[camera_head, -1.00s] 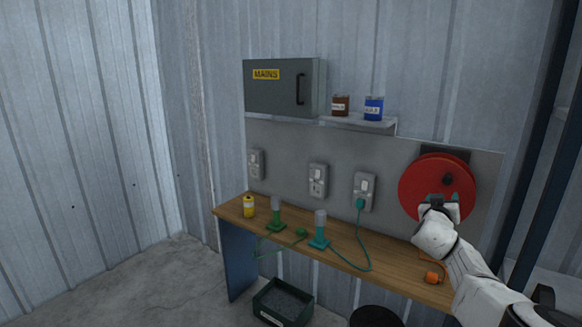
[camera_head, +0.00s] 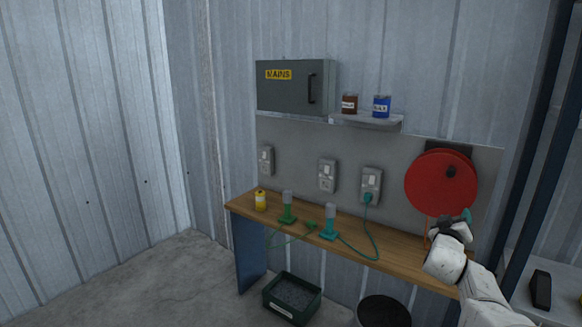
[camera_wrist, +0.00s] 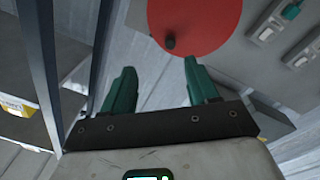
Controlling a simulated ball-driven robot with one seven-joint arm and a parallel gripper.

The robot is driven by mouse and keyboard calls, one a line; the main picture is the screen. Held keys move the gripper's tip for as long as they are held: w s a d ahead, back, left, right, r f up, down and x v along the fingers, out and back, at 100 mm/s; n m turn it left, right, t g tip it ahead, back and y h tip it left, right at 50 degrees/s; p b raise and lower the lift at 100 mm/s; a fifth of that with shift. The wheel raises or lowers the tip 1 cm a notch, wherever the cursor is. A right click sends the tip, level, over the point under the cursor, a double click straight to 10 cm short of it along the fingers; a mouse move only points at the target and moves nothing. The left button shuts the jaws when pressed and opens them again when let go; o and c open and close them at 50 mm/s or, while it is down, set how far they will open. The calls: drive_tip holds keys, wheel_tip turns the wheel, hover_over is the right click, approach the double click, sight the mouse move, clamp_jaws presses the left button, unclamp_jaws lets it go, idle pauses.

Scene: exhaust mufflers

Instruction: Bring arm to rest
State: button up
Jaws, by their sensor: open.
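My gripper (camera_head: 457,222) is at the right of the head view, in front of the right end of the wooden bench (camera_head: 400,259) and below the red reel (camera_head: 428,186). In the wrist view my gripper (camera_wrist: 160,88) shows two green fingers spread apart with nothing between them. The red reel (camera_wrist: 195,20) lies beyond the fingertips there. The arm is still stretched out toward the bench from the lower right.
On the bench stand a yellow can (camera_head: 260,200), a green lamp (camera_head: 287,212) and a teal lamp (camera_head: 329,226), whose cord runs to a socket (camera_head: 371,183). A dark post (camera_head: 545,170) rises close to the right of my arm. A crate (camera_head: 293,298) sits on the floor.

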drive_tip(key=s+d+f+n+t+y, duration=0.15)
drive_tip(key=s+d+f+n, duration=0.25)
drive_tip(key=s+f+n, duration=0.45)
drive_tip(key=s+d+f+n+t+y, duration=0.15)
drive_tip(key=s+d+f+n, duration=0.35)
drive_tip(key=n, duration=0.6)
drive_tip(key=s+a+f+n+g+y, duration=0.1)
drive_tip(key=s+a+f+n+y, duration=0.35)
drive_tip(key=n, duration=0.65)
drive_tip(key=s+a+f+n+g+y, duration=0.1)
drive_tip(key=s+f+n+y, duration=0.35)
drive_tip(key=s+n, duration=0.4)
drive_tip(key=s+a+f+n+g+y, duration=0.1)
drive_tip(key=s+a+f+n+g, duration=0.4)
drive_tip(key=s+n, duration=0.45)
drive_tip(key=s+a+f+n+g, duration=0.2)
drive_tip(key=s+a+n+g, duration=0.2)
drive_tip(key=s+a+n, duration=0.5)
drive_tip(key=s+a+r+n+g+h, duration=0.1)
drive_tip(key=s+a+n+g, duration=0.1)
drive_tip(key=s+a+n, duration=0.2)
drive_tip(key=s+a+r+n+g+h, duration=0.1)
drive_tip(key=s+a+r+n+g, duration=0.1)
drive_tip(key=s+n, duration=0.8)
drive_tip(key=s+a+g, duration=0.1)
drive_tip(key=s+a, duration=0.1)
drive_tip(key=s, duration=0.1)
drive_tip(key=shift+s+r+g, duration=0.2)
drive_tip(key=shift+r+g, duration=0.1)
